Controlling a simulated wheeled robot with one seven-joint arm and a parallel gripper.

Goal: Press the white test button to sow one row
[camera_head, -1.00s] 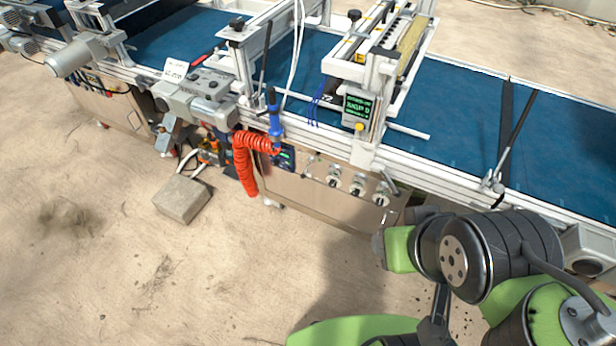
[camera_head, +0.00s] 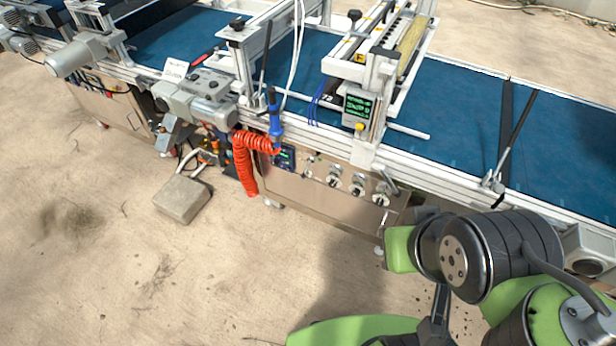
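The tray seeder's beige front panel (camera_head: 310,200) faces me below the belt and carries several round knobs or switches (camera_head: 357,185). A small pale spot near the panel's top left is too small to identify, so I cannot tell which part is the white test button. A small box with a green-lettered screen (camera_head: 357,109) stands above the panel, with a yellow button (camera_head: 359,127) below the screen. My green and black arm fills the lower right. My gripper cannot be made out; the arm links may hide it.
The blue belt (camera_head: 450,95) runs along the machine in a metal frame. A coiled red hose (camera_head: 244,165) hangs left of the panel. A grey block or pedal (camera_head: 181,199) lies on the floor. The floor in front of the panel is clear.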

